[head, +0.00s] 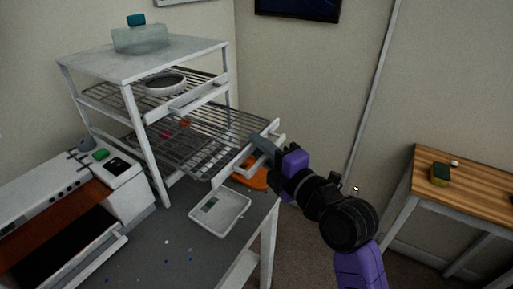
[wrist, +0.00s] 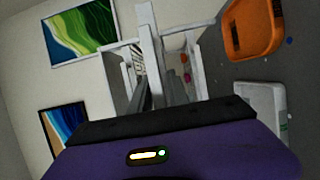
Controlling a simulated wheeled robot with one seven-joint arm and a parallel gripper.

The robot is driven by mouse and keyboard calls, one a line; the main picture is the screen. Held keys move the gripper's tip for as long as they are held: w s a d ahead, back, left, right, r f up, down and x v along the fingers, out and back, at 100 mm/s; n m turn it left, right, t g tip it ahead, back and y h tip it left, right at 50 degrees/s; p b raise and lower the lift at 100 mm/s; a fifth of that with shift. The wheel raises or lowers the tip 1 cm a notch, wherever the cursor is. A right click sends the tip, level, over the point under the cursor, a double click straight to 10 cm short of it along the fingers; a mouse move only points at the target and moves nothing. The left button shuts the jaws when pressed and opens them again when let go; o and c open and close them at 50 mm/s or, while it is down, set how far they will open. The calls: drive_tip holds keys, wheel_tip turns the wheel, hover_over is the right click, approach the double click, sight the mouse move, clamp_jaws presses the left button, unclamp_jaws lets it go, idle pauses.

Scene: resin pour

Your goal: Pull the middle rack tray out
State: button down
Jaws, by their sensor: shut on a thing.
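The white rack (head: 148,140) stands on the grey table and holds wire trays. The lower visible wire tray (head: 190,148), below the tray with a bowl, sticks out of the rack's front toward the right. Small pink and orange items lie on it. Its white front handle (head: 232,165) also shows in the wrist view (wrist: 150,45). My gripper (head: 262,145) is shut on this handle, coming from the right. In the wrist view the fingers (wrist: 148,92) reach the white bar; the exact contact is partly hidden.
The upper wire tray (head: 205,82) carries a round bowl (head: 165,84). A wooden table (head: 470,180) stands at right.

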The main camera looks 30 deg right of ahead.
drive_tip(key=c, duration=1.4)
unclamp_jaws()
drive_tip(key=shift+r, duration=0.2)
drive_tip(key=shift+c, duration=0.2)
drive_tip(key=shift+f, duration=0.1)
drive_tip(key=s+b, duration=0.2)
drive_tip(key=s, duration=0.5)
drive_tip(key=shift+s+d, duration=0.35)
drive_tip(key=shift+d, duration=0.1)
drive_tip(key=s+a+f+m+g+h, duration=0.1)
drive_tip(key=s+a+f+m, duration=0.1)
drive_tip(key=s+f+m, duration=0.8)
drive_tip(key=s+a+f+m+g+h, duration=0.2)
drive_tip(key=s+f+m, duration=0.4)
drive_tip(key=s, duration=0.5)
drive_tip(key=s+a+m+y, duration=0.1)
drive_tip(key=s+a+m, duration=0.1)
drive_tip(key=s, duration=0.8)
drive_tip(key=shift+f+m, duration=0.45)
drive_tip(key=shift+m, duration=0.15)
